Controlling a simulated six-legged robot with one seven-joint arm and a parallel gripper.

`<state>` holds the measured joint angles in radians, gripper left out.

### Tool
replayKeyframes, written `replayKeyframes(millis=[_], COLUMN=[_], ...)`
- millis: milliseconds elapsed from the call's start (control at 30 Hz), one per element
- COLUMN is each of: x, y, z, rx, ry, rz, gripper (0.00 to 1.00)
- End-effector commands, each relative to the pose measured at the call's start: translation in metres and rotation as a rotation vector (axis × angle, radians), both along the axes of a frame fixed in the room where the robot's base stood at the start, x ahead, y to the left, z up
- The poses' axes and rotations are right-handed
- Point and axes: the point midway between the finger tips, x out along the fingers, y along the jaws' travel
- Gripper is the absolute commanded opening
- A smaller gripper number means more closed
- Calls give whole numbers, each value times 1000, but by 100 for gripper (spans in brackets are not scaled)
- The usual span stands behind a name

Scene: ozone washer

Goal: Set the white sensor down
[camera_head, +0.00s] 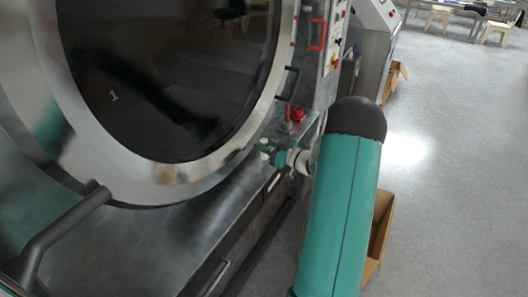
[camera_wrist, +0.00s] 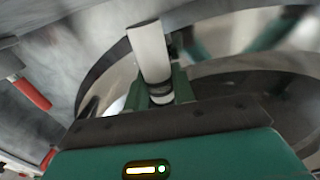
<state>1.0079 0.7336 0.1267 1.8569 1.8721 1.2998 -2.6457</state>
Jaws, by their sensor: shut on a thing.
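The white sensor (camera_wrist: 150,52) is a pale cylinder with a dark band and lighter ring at its lower end. In the wrist view it stands out between the green fingers of my gripper (camera_wrist: 158,88), which is shut on it. In the head view my gripper (camera_head: 267,153) is small and partly hidden, beside the lower right of the round door, above the washer's metal ledge (camera_head: 222,168). The sensor's white end (camera_head: 264,142) shows just above the fingers there. I cannot tell whether the sensor touches the ledge.
The washer's big round dark door (camera_head: 170,75) fills the left. A red fitting (camera_head: 298,114) stands on the ledge behind my gripper, near a red handle (camera_head: 317,35). A curved grey handle (camera_head: 65,232) is at the lower left. A cardboard box (camera_head: 383,235) stands on the floor, right.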

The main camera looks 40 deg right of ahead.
Motion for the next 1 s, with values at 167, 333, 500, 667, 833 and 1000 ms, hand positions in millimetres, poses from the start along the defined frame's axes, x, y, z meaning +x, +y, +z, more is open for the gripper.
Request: replayKeyframes(millis=[167, 333, 500, 667, 833, 1000], x=[0, 0, 0, 0, 0, 0], y=[0, 0, 0, 0, 0, 0], z=[-26, -28, -30, -31, -31, -28], rx=[3, 1, 2, 1, 1, 0], ry=[2, 0, 1, 1, 1, 0], rz=[0, 0, 0, 0, 0, 0], gripper=[3, 3, 3, 45, 47, 47])
